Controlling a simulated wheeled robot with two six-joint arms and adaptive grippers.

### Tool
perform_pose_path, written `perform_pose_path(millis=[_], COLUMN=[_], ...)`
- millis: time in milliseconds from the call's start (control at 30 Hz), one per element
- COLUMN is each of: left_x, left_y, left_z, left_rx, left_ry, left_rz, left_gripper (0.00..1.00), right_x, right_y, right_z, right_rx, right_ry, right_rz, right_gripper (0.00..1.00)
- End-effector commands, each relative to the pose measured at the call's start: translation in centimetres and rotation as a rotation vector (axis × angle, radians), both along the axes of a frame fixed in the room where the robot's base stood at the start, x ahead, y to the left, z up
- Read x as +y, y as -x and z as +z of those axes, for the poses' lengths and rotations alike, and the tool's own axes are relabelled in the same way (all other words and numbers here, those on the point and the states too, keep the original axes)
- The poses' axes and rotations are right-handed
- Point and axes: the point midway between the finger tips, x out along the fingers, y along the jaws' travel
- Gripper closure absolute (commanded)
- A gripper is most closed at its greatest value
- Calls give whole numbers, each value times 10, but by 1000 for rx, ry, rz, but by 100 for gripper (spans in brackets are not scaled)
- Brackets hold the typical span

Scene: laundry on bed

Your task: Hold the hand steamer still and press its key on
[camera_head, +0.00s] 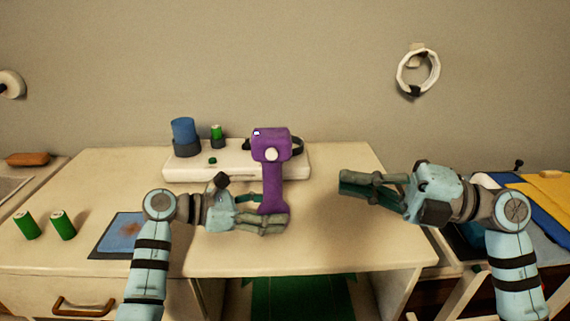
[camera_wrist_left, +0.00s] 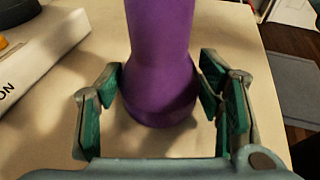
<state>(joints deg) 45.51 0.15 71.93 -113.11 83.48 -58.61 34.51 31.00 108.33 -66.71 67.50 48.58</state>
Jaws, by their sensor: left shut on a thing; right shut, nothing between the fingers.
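The purple hand steamer (camera_head: 270,180) stands upright near the middle of the desk, with a round pale key (camera_head: 271,155) on the side of its head that faces me. My left gripper (camera_head: 262,222) is shut around the lower handle; in the left wrist view its green-padded fingers (camera_wrist_left: 165,95) lie on both sides of the purple handle (camera_wrist_left: 160,60). The steamer's far side is hidden.
A white box-like base (camera_head: 190,170) stands behind the steamer, with a blue cylinder (camera_head: 184,133) and a small green can (camera_head: 217,133) on it. The desk (camera_head: 330,235) is bare between my grippers.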

Motion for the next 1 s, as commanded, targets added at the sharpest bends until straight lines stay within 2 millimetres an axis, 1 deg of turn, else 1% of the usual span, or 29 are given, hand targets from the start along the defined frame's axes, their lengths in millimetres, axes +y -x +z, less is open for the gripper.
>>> perform_pose_path(millis=[33, 133, 400, 533, 667, 1000], left_x=[0, 0, 0, 0, 0, 0], left_y=[0, 0, 0, 0, 0, 0], left_z=[0, 0, 0, 0, 0, 0], left_rx=[0, 0, 0, 0, 0, 0], left_ry=[0, 0, 0, 0, 0, 0], left_rz=[0, 0, 0, 0, 0, 1], left_gripper=[55, 55, 55, 55, 55, 55], right_x=[5, 8, 8, 16, 35, 107], right_y=[2, 2, 2, 0, -4, -21], right_z=[-8, -17, -17, -16, -14, -12], right_rx=[-31, -58, -55, -57, -57, -54], right_ry=[47, 98, 97, 94, 91, 91], right_rz=[-5, -12, -13, -11, -10, -10], right_gripper=[100, 100, 100, 100, 100, 100])
